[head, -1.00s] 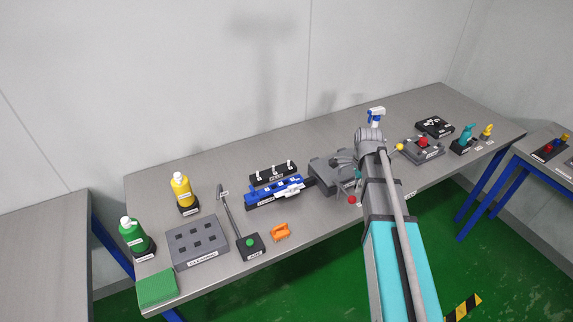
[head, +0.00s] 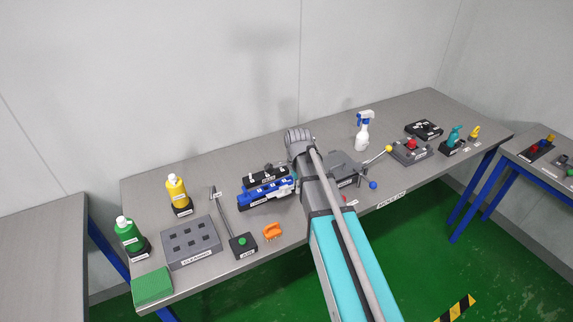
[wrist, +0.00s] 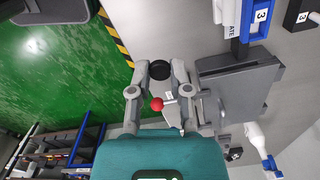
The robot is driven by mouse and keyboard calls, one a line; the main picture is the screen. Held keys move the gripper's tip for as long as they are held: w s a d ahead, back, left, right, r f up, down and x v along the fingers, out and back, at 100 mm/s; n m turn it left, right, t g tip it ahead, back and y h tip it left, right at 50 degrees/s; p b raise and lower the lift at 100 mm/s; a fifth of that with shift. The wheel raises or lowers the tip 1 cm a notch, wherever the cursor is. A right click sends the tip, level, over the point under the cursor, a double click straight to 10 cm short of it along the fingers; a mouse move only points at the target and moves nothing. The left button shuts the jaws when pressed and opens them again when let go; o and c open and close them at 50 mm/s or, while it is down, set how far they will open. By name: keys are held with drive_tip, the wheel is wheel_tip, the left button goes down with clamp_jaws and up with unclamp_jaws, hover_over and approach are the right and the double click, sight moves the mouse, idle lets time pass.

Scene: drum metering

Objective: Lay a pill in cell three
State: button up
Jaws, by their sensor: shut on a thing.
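My gripper (wrist: 161,72) shows in the wrist view, its two fingers around a black round piece (wrist: 160,70). I cannot tell whether this piece is a pill. In the head view my own arm hides the gripper. A blue rack (head: 268,192) with white parts stands left of my arm, with a black rack (head: 262,178) behind it. Blue parts with number 3 labels (wrist: 262,73) show at the upper right of the wrist view, apart from my gripper. The cell openings cannot be made out.
A grey machine (head: 346,166) with coloured knobs stands right of my arm; its grey body (wrist: 240,90) and a red knob (wrist: 156,104) show in the wrist view. A white spray bottle (head: 363,132) stands behind. An orange piece (head: 271,231) lies near the front edge.

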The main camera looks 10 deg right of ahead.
drive_tip(key=shift+w, duration=0.1)
idle(0.4)
drive_tip(key=w, duration=0.4)
drive_tip(key=w+f+b, duration=0.1)
drive_tip(key=w, duration=0.4)
drive_tip(key=w+f+b, duration=0.1)
drive_tip(key=w, duration=0.4)
drive_tip(key=shift+a+f, duration=0.15)
drive_tip(key=shift+f+b, duration=0.15)
drive_tip(key=shift+b, duration=0.15)
drive_tip(key=shift+f+b, duration=2.8)
drive_tip(key=shift+f, duration=0.05)
drive_tip(key=shift+s, duration=0.1)
